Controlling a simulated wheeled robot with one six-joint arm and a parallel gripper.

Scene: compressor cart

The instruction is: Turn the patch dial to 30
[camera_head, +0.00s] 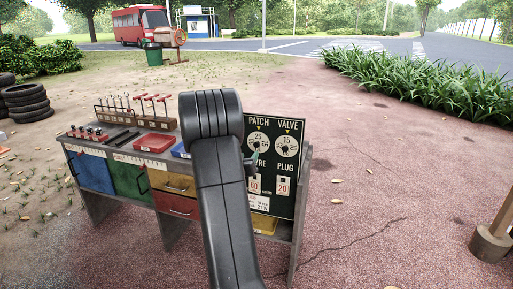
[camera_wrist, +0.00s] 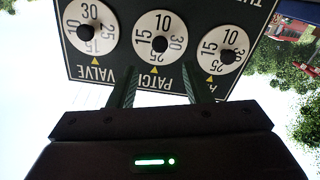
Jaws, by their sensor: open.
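The patch dial (camera_head: 259,142) is a white disc with a dark knob on the dark green board, under a yellow triangle. In the head view 25 stands at the triangle. The wrist view is upside down; there the patch dial (camera_wrist: 165,25) is in the middle, with 10, 15 and 30 readable around its knob (camera_wrist: 159,44). My gripper (camera_wrist: 160,80) is open. Its two green fingers stand apart, below the dial in the picture, either side of the PATCH label. Nothing is between them but the board. My arm hides most of the gripper in the head view.
The valve dial (camera_wrist: 80,22) and a third dial (camera_wrist: 232,37) flank the patch dial closely. The valve dial reads 15 in the head view (camera_head: 287,142). A cart with red trays (camera_head: 155,142), tools and coloured drawers stands left.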

